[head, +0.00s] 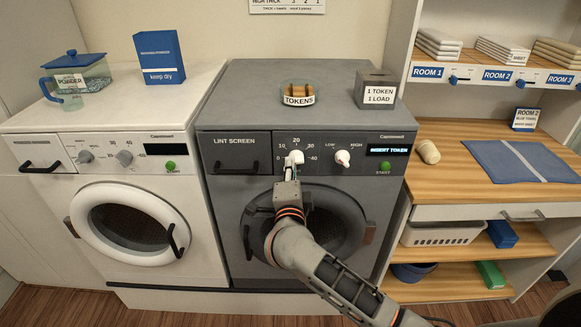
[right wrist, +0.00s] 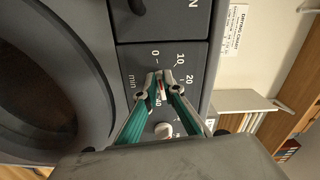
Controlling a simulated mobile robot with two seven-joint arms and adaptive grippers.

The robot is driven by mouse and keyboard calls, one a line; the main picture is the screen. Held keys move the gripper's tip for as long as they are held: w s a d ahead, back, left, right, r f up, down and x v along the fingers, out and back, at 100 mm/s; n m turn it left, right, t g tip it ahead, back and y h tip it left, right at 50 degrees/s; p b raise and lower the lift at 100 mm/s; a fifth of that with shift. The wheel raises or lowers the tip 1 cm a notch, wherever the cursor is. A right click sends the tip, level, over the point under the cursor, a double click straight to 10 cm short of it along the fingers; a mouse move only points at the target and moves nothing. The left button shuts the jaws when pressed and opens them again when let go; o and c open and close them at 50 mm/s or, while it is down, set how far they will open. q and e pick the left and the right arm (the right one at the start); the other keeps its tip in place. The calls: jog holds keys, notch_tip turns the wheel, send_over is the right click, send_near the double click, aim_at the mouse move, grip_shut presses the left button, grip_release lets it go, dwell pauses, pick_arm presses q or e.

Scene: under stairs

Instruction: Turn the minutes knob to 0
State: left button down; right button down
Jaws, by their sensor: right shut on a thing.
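The minutes knob (head: 298,156) is white and sits on the grey dryer's front panel, inside a printed scale that runs from 0 to 40. My right gripper (head: 289,160) reaches it from below and in front, its fingers shut on the knob. The right wrist view shows the two teal-sided fingers of the gripper (right wrist: 162,84) closed around the knob (right wrist: 163,95), which has a red mark. The fingers cover much of it, so I cannot tell exactly which number it points to. My left gripper is not in view.
A white LOW–HIGH knob (head: 343,158) sits right of the minutes knob. The display (head: 388,150) reads INSERT TOKEN. A TOKENS dish (head: 299,100) and a token box (head: 375,88) stand on the dryer. A white washer (head: 130,190) stands left, a wooden shelf unit (head: 450,190) right.

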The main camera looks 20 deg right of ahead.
jog(key=shift+f, duration=0.1)
dwell(0.4)
jog(key=c, duration=2.2)
grip_release()
jog(key=shift+o, duration=0.2)
jog(key=v, duration=1.2)
jog(key=shift+s, duration=0.1)
